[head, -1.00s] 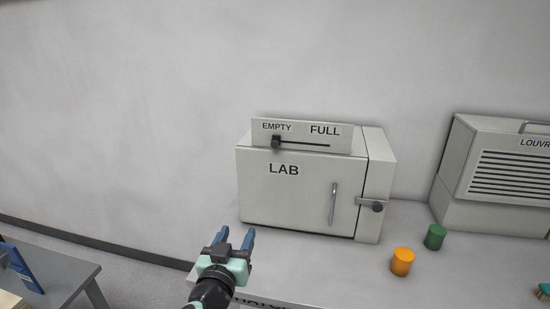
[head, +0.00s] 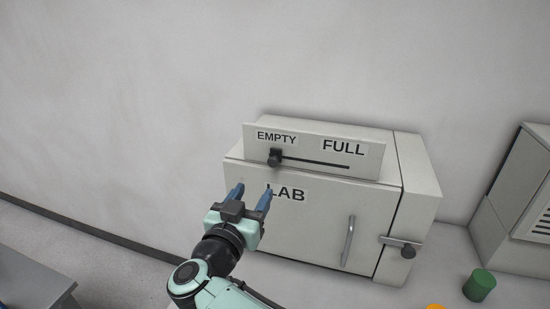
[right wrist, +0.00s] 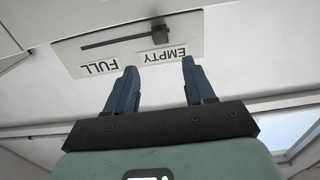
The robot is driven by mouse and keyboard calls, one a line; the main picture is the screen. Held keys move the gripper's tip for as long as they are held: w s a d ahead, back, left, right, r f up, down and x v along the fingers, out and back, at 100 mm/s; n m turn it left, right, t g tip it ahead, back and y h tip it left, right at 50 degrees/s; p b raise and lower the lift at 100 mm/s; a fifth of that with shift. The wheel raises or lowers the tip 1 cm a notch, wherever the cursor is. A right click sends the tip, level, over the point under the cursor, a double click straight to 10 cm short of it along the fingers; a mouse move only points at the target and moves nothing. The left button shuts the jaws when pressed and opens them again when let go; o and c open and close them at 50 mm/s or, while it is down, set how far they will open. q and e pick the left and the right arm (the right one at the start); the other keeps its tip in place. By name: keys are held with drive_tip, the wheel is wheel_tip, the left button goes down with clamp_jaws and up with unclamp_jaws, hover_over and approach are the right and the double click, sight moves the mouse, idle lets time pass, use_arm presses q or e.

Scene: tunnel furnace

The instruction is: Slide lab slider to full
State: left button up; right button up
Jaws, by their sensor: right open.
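The lab slider is a small dark knob (head: 274,157) on a horizontal slot in a pale panel (head: 372,155) on top of the white LAB box (head: 310,235). The knob sits at the left end of the slot, under the word EMPTY; FULL is printed to the right. My right gripper (head: 251,188) is open and empty, below and left of the knob, in front of the box's upper left. In the right wrist view the panel looks upside down, and the knob (right wrist: 160,35) lies beyond the open blue fingers (right wrist: 156,75), apart from them. My left gripper is not in view.
The box has a vertical door handle (head: 348,241) and a latch (head: 402,246) at its right. A green cylinder (head: 480,285) and the top of an orange one (head: 434,307) stand in front. A louvred unit (head: 520,200) stands at the right. The wall behind is bare.

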sight(272, 163)
drive_tip(key=p+x, duration=0.2)
drive_tip(key=x, duration=1)
drive_tip(key=shift+w+d, duration=0.1)
drive_tip(key=shift+w, duration=0.2)
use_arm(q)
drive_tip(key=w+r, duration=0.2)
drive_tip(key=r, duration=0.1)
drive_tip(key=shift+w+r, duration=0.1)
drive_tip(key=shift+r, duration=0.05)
use_arm(e)
clamp_jaws()
